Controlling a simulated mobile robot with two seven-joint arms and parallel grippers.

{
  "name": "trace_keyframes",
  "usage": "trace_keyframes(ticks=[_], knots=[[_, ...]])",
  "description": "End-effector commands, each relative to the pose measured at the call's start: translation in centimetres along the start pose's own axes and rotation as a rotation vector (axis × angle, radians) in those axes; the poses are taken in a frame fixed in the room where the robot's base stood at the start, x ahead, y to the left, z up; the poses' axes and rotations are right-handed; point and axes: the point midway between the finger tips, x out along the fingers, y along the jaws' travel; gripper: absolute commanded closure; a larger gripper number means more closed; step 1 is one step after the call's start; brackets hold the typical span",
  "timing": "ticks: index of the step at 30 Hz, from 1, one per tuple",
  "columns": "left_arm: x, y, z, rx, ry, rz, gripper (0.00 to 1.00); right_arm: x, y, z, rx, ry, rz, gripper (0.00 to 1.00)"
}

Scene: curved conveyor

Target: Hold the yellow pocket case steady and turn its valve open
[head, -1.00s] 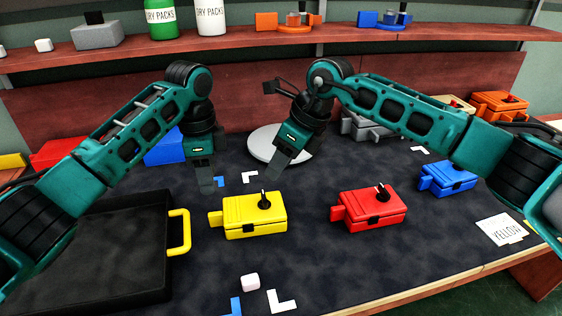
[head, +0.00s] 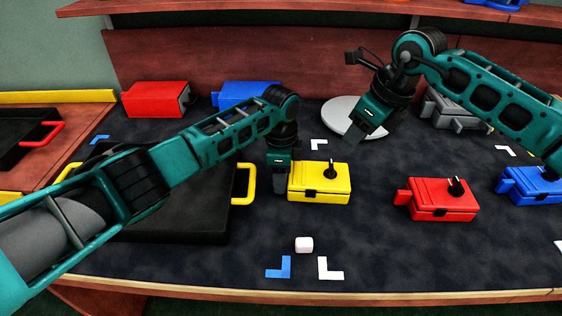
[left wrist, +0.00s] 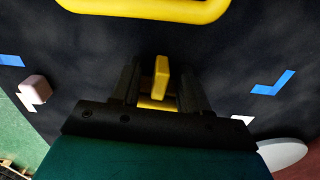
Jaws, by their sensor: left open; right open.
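The yellow pocket case (head: 318,184) lies flat on the dark mat, with a black valve knob (head: 331,170) upright on top. My left gripper (head: 277,176) points down at the case's left end and hides its tab in the head view. In the left wrist view, a yellow tab (left wrist: 161,78) stands between the open fingers of my left gripper (left wrist: 159,88), with dark gaps beside it. My right gripper (head: 354,140) is open and empty, above and behind the case's right side, apart from the valve.
A red case (head: 440,200) and a blue case (head: 535,186) stand to the right. A black tray (head: 180,225) with yellow handles lies left, one handle close to my left gripper. A white round disc (head: 343,112) lies behind. A small pinkish cube (head: 304,244) sits in front.

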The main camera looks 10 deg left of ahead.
Motion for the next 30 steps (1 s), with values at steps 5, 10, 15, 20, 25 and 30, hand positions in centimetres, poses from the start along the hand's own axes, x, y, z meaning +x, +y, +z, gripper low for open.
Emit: trace_keyframes(ticks=[5,10,15,20,25,30], knots=[[0.65,0.01,-0.02,0.001,0.000,-0.001,0.55,0.00,-0.01,-0.01,0.000,0.000,0.000,0.57],[0.66,0.01,-0.02,0.001,0.001,-0.001,0.55,0.00,-0.01,-0.01,0.000,0.000,0.000,0.57],[0.64,0.01,-0.02,0.001,0.001,0.000,0.67,0.00,-0.01,-0.01,0.000,0.000,0.000,0.57],[0.62,0.00,-0.02,0.001,0.000,0.000,0.82,0.00,0.00,-0.01,0.000,0.000,0.000,0.57],[0.61,0.00,-0.02,0.000,0.001,0.000,0.98,0.00,0.00,0.00,0.000,0.000,0.000,0.57],[0.60,-0.01,-0.01,0.000,0.001,0.000,1.00,0.00,0.00,0.00,0.000,0.000,0.000,0.57]])
